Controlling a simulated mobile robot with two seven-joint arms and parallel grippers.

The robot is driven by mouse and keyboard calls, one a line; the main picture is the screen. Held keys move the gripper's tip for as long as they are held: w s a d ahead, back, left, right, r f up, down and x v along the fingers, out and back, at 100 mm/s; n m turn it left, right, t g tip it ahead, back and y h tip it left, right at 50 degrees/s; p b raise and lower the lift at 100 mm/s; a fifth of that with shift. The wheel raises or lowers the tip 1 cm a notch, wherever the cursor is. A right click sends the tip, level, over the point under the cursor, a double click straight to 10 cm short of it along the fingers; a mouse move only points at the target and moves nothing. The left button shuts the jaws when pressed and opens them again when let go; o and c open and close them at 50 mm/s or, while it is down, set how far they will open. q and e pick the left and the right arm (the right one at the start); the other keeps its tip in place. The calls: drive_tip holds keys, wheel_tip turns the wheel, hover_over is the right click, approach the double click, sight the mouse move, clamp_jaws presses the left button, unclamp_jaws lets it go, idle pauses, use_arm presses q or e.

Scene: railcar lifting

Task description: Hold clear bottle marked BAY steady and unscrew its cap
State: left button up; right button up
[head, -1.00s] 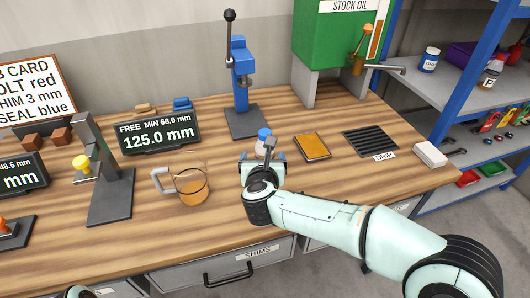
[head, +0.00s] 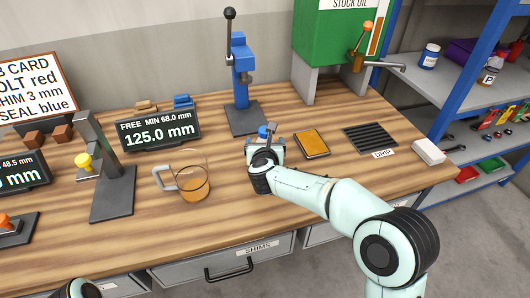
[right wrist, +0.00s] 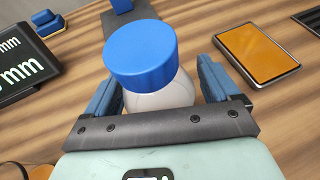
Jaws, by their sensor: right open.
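The bottle (right wrist: 160,93) stands upright on the bench in the right wrist view, with a blue cap (right wrist: 141,54) on top. Its marking cannot be read. In the head view my right gripper mostly hides it, and only part of the blue cap (head: 264,131) shows. My right gripper (right wrist: 157,85) is open, with one blue finger on each side of the bottle. I cannot tell whether the fingers touch it. In the head view my right gripper (head: 264,143) is at the bottle. Only a piece of my left arm shows at the bottom left edge; its gripper is not visible.
A glass jug (head: 194,188) with amber liquid stands left of my right gripper. A yellow-orange pad (head: 311,143) lies to the right, then a drip grate (head: 370,139). A blue press (head: 241,85) stands behind. Bare bench lies in front.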

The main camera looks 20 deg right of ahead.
drive_tip(key=c, duration=1.1)
drive_tip(key=shift+r, duration=0.2)
use_arm(q)
wheel_tip(320, 180, up, 6)
drive_tip(key=w+p, duration=0.2)
drive_tip(key=p, duration=0.4)
drive_tip(key=shift+w+r, duration=0.25)
drive_tip(key=shift+w, duration=0.05)
use_arm(e)
wheel_tip(320, 180, up, 20)
drive_tip(key=shift+f, duration=0.1)
drive_tip(key=o, duration=0.5)
drive_tip(key=c, duration=0.9)
use_arm(q)
drive_tip(key=shift+s, duration=0.1)
use_arm(e)
drive_tip(key=shift+f, duration=0.1)
